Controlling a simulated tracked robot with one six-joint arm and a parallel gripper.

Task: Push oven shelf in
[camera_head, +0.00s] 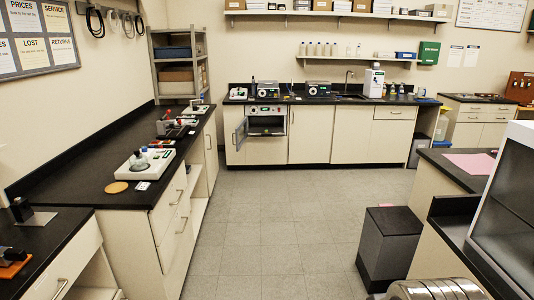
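A small built-in oven (267,109) sits under the back counter, left of centre. Its control strip with a small green display runs along the top. Its door (241,134) stands open, swung out to the left. My gripper is not in view. The oven is across the room, well away from me.
A clear tiled floor (270,225) leads to the oven. A long black-topped counter (100,177) with instruments lines the left side. A dark grey bin (389,245) stands on the floor at right, beside another counter (440,180). A ribbed metal cylinder (440,289) shows at the bottom edge.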

